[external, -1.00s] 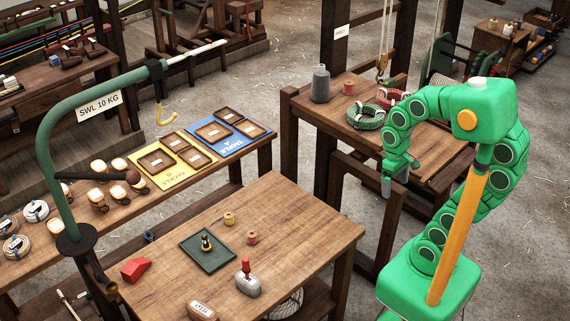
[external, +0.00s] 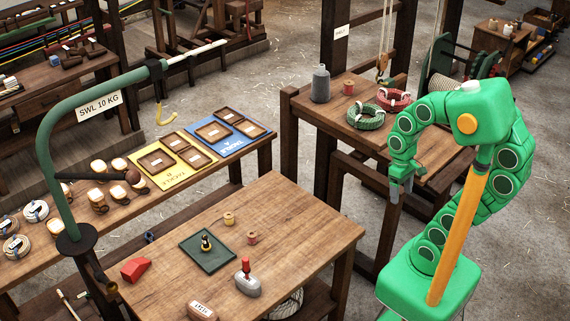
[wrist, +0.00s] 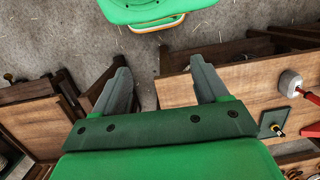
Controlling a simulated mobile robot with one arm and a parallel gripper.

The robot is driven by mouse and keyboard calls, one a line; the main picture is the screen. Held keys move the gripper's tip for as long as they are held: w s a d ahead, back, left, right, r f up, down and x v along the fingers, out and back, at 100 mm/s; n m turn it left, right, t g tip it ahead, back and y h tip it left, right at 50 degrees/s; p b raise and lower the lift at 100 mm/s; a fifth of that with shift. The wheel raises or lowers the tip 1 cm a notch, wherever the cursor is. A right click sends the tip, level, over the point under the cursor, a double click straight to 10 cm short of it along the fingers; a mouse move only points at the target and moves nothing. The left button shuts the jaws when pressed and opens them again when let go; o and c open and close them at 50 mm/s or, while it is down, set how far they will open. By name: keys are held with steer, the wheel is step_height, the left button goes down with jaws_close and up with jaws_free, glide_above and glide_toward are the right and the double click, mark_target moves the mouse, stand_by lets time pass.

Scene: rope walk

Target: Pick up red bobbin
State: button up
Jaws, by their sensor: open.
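A small red-brown bobbin (external: 252,238) stands on the front wooden table (external: 300,222), to the right of a dark green mat. Another red bobbin (external: 348,87) stands on the back table, to the right of a grey bottle-like item. My gripper (external: 400,192) points down above the floor, between the two tables and away from both bobbins. In the wrist view its two fingers (wrist: 163,80) are spread apart, with nothing between them. I cannot clearly make out either bobbin in the wrist view.
A yellow bobbin (external: 228,218), the green mat (external: 198,260), a red wedge (external: 135,268) and a grey weight with a red top (external: 246,286) are on the front table. Green (external: 366,117) and red (external: 393,99) rope coils lie on the back table. A green crane post (external: 50,165) stands at left.

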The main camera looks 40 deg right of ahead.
steer(key=w+a+f+m+g+y, duration=0.1)
steer(key=w+a+f+m+y, duration=0.15)
steer(key=w+a, duration=0.4)
steer(key=w+a+f+m+g+y, duration=0.1)
steer(key=w+a+y, duration=0.25)
steer(key=a, duration=0.65)
steer(key=m+t+y, duration=0.5)
steer(key=m+y, duration=0.2)
steer(key=m, duration=0.5)
glide_above(256, 232)
steer(key=s+d, duration=0.3)
steer(key=s, duration=0.6)
step_height(256, 232, down, 12)
steer(key=f, duration=0.1)
steer(key=w+f+m+t, duration=0.1)
steer(key=w+f+m, duration=0.1)
steer(key=f, duration=0.1)
steer(key=w+d+f+m+t, duration=0.1)
steer(key=w+f+m, duration=0.1)
steer(key=w+f, duration=0.1)
steer(key=w+f+m+t, duration=0.1)
steer(key=w+f+m, duration=0.1)
steer(key=f, duration=0.3)
steer(key=shift+w+d+h, duration=0.15)
steer(key=shift+w+h, duration=0.1)
steer(key=shift+h, duration=0.05)
steer(key=shift+x, duration=2.5)
steer(key=c, duration=1.1)
